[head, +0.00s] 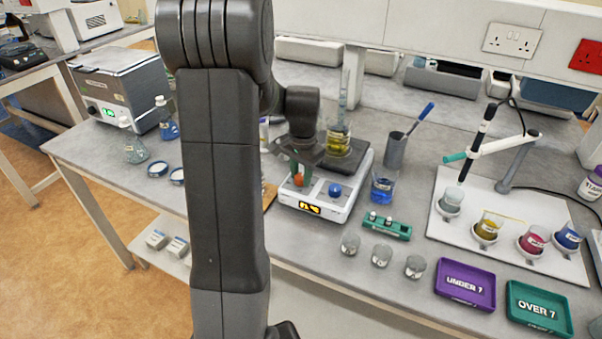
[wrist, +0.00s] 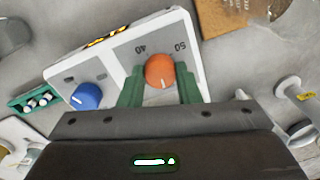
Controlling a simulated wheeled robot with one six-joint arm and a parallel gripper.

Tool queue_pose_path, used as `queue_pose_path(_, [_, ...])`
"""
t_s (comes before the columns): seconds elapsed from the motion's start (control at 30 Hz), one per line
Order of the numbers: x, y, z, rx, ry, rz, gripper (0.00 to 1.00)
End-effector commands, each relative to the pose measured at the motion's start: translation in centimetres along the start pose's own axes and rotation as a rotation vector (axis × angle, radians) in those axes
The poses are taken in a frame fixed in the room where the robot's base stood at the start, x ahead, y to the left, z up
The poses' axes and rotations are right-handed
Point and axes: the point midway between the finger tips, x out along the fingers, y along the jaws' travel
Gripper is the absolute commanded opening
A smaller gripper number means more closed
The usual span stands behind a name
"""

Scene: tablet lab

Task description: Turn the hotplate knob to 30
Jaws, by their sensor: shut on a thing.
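The white hotplate (head: 318,205) stands on the bench in the head view, with a lit orange display (head: 309,208) too small to read surely. In the wrist view its orange knob (wrist: 159,70) sits between the green fingertips of my gripper (wrist: 160,84), which is shut on it. The knob's white mark points toward the bottom of the picture, toward my gripper's body. The printed 40 and 50 show on the panel beyond the knob; no 30 is visible. A blue knob (wrist: 87,96) is beside it, apart from the fingers. In the head view my gripper (head: 299,181) reaches down to the hotplate's front left.
A beaker of yellow liquid (head: 339,142) stands on the hotplate's dark top, close to my gripper. A beaker of blue liquid (head: 382,190), a green rack (head: 387,226) and several small glass vessels stand to the right. My arm hides part of the bench at left.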

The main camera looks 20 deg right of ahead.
Motion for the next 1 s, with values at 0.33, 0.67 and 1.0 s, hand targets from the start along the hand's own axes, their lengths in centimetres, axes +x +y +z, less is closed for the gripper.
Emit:
queue_pose_path(0.33, [-0.07, -0.05, 0.0, 0.279, 0.013, -0.002, 0.07])
queue_pose_path(0.67, [-0.07, -0.09, 0.04, 0.593, 0.026, -0.003, 0.07])
queue_pose_path(1.0, [-0.07, -0.08, 0.04, 0.912, 0.039, -0.003, 0.07])
